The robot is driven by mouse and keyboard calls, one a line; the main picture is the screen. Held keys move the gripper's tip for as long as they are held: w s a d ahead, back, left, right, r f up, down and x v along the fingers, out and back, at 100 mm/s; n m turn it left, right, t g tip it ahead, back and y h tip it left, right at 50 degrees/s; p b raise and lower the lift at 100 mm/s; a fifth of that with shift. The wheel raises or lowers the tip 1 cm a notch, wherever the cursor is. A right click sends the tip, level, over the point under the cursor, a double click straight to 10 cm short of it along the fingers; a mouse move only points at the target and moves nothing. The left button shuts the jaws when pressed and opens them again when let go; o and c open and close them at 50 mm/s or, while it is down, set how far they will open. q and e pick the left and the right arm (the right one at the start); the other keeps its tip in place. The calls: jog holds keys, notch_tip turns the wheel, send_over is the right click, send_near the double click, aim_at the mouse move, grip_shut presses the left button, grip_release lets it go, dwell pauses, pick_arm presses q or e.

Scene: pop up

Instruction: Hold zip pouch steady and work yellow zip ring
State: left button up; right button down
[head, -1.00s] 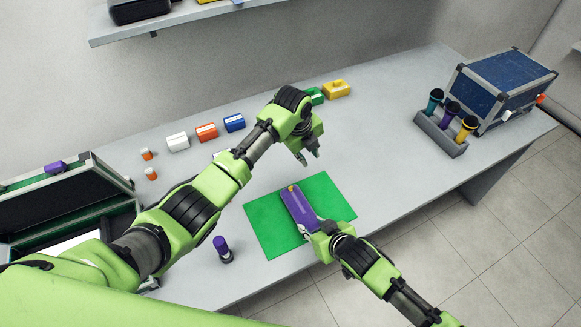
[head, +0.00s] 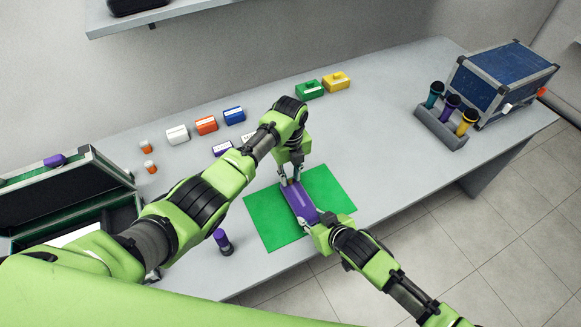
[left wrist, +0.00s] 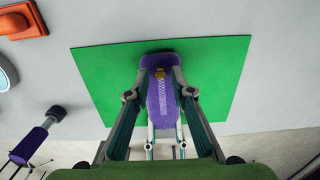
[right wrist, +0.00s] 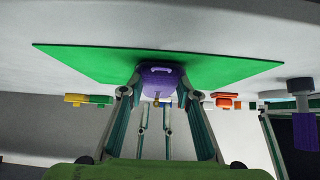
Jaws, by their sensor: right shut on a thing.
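The purple zip pouch (head: 301,209) lies on the green mat (head: 263,217). In the left wrist view the pouch (left wrist: 162,118) shows a pale zip along its middle, with the yellow zip ring (left wrist: 160,73) near one end. My left gripper (head: 290,181) points down at the pouch's far end. Its fingers are apart on either side of the pouch and the ring. My right gripper (head: 317,223) is shut on the pouch's near end. In the right wrist view the pouch (right wrist: 160,79) sits between its fingers, and the ring (right wrist: 156,101) shows beyond.
Several coloured boxes, including an orange one (head: 206,125), line the back. A rack of cylinders (head: 440,127) and a blue case (head: 505,80) stand at the right.

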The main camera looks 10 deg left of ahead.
aim_at(300, 199)
pick_arm(q)
jog(key=shift+f, duration=0.45)
jog(key=shift+c, duration=0.8)
pick_arm(e)
jog(key=shift+s+a+f, duration=0.1)
pick_arm(q)
grip_shut()
jog(key=shift+s+d+r, duration=0.1)
jog(key=shift+s+d, duration=0.9)
jog(key=shift+s, duration=0.25)
jog(key=shift+s+d, duration=0.95)
jog(key=shift+s, duration=0.3)
pick_arm(e)
jog(key=shift+f, duration=0.1)
pick_arm(q)
jog(key=shift+o, duration=1.9)
grip_release()
jog(key=shift+a, duration=0.1)
notch_tip(300, 199, up, 12)
